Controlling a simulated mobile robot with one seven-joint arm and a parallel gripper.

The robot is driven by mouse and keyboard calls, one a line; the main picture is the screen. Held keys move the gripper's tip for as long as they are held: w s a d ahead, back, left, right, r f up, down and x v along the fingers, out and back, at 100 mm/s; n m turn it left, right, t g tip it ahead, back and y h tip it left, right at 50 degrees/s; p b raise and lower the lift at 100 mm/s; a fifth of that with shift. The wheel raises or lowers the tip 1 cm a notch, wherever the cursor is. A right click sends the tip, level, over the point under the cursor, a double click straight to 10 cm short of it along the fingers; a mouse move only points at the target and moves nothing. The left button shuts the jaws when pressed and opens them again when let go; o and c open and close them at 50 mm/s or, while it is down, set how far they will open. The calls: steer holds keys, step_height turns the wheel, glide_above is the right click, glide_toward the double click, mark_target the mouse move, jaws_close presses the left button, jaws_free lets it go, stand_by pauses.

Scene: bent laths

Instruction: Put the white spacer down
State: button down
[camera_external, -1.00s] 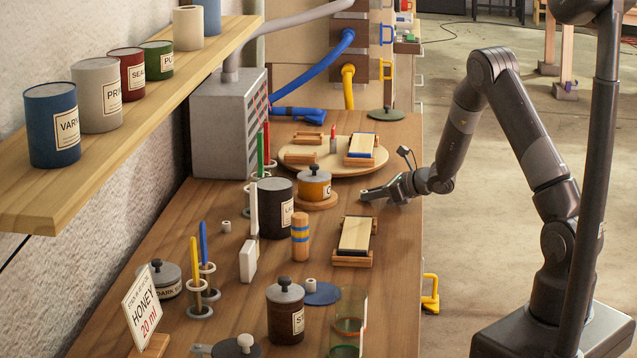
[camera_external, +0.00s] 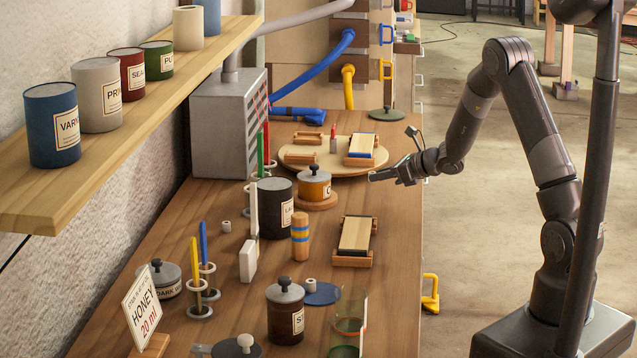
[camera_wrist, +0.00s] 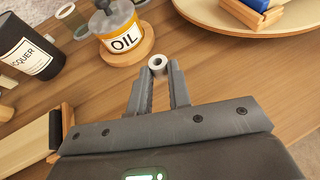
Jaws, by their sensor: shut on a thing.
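The white spacer (camera_wrist: 158,63), a short ring with a hole, is pinched between the fingertips of my gripper (camera_wrist: 157,78) in the wrist view. Its hole faces the camera. In the external view my gripper (camera_external: 373,177) is over the bench's right edge area, right of the oil jar and in front of the round board. The spacer is too small to make out there. The wood below it looks apart from the gripper, but I cannot tell the exact height.
The oil jar (camera_external: 314,184) stands on a wooden coaster, left of my gripper. The round board (camera_external: 333,170) with wooden blocks lies behind. A dark lacquer can (camera_external: 275,208) and a wooden-framed block (camera_external: 355,237) are nearer.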

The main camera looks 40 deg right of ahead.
steer(key=s+d+r, duration=0.5)
steer(key=d+r, duration=0.1)
steer(key=d, duration=0.2)
steer(key=s+a+n+g+y, duration=0.2)
steer(key=a+n, duration=0.1)
steer(key=a, duration=0.5)
steer(key=s+a+n+g+y, duration=0.2)
steer(key=s+a+n+g, duration=0.1)
steer(key=a, duration=0.6)
steer(key=s+a+n+g+y, duration=0.2)
steer(key=a+n+y, duration=0.1)
steer(key=a, duration=0.5)
steer(key=shift+s+a+g, duration=0.3)
steer(key=shift+a+g, duration=0.1)
steer(key=s+a+n+g, duration=0.4)
steer(key=s+a, duration=0.2)
steer(key=a, duration=0.1)
steer(key=n+g, duration=0.5)
steer(key=g, duration=0.1)
glide_above(328, 297)
steer(key=shift+h, duration=0.4)
steer(key=f, duration=0.6)
steer(key=shift+w+d, duration=0.1)
steer(key=shift+d, duration=0.3)
steer(key=shift+a+f, duration=0.35)
steer(key=shift+a, duration=0.05)
steer(key=shift+f, duration=1.9)
steer(key=shift+f, duration=0.1)
